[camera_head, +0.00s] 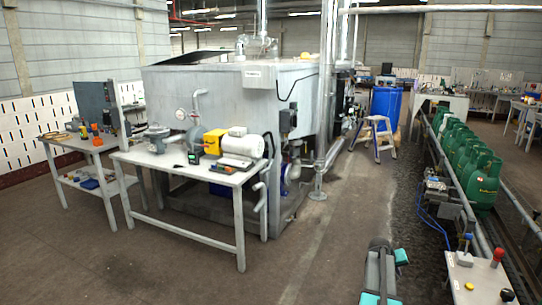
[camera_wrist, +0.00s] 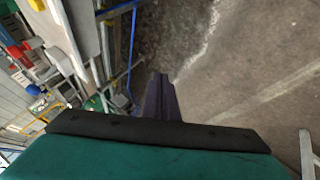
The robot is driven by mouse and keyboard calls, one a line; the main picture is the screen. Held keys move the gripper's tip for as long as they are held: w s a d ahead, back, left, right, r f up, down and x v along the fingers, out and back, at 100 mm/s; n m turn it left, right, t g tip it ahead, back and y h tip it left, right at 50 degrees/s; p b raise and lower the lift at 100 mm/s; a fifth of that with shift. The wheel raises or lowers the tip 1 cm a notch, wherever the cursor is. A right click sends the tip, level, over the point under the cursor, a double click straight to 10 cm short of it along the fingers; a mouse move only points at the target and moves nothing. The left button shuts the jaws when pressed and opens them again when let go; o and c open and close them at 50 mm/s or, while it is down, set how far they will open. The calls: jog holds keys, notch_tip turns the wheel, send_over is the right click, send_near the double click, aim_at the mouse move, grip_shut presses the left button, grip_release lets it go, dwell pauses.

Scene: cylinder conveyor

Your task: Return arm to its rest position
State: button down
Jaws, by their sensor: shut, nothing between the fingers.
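My gripper (camera_wrist: 160,82) shows in the wrist view as two dark fingers pressed together in front of the black and teal wrist. It is empty, and floor lies beyond its tips. In the head view, grey and teal parts of my arm (camera_head: 380,270) show at the bottom, right of centre. I cannot make out the fingers there.
Green gas cylinders (camera_head: 483,182) stand in a row on the conveyor at the right. A grey workbench (camera_head: 180,165) with a pump stands left of centre. Floor (camera_head: 310,245) between is clear.

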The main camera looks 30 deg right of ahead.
jog(key=w+a+f+n+y, duration=0.15)
jog(key=w+a+f, duration=0.25)
jog(key=a+f, duration=0.5)
jog(key=w+a+f+n+y, duration=0.15)
jog(key=w+a+f, duration=0.25)
jog(key=a, duration=0.8)
jog(key=s+a+f+n+y, duration=0.1)
jog(key=a+f, duration=0.4)
jog(key=a, duration=0.4)
jog(key=s+a+f+n, duration=0.1)
jog(key=a+f, duration=0.4)
jog(key=a, duration=0.4)
jog(key=s+a+f+n+g+y, duration=0.1)
jog(key=s+a+f, duration=0.4)
jog(key=a, duration=0.4)
jog(key=s+a+f+n+g+y, duration=0.1)
jog(key=s+a+f+g, duration=0.1)
jog(key=s+a, duration=0.65)
jog(key=s+a+g+y, duration=0.1)
jog(key=s+a+g, duration=0.2)
jog(key=s+a, duration=0.7)
jog(key=s, duration=0.4)
jog(key=shift+s+a+r+y, duration=0.25)
jog(key=shift+y, duration=0.15)
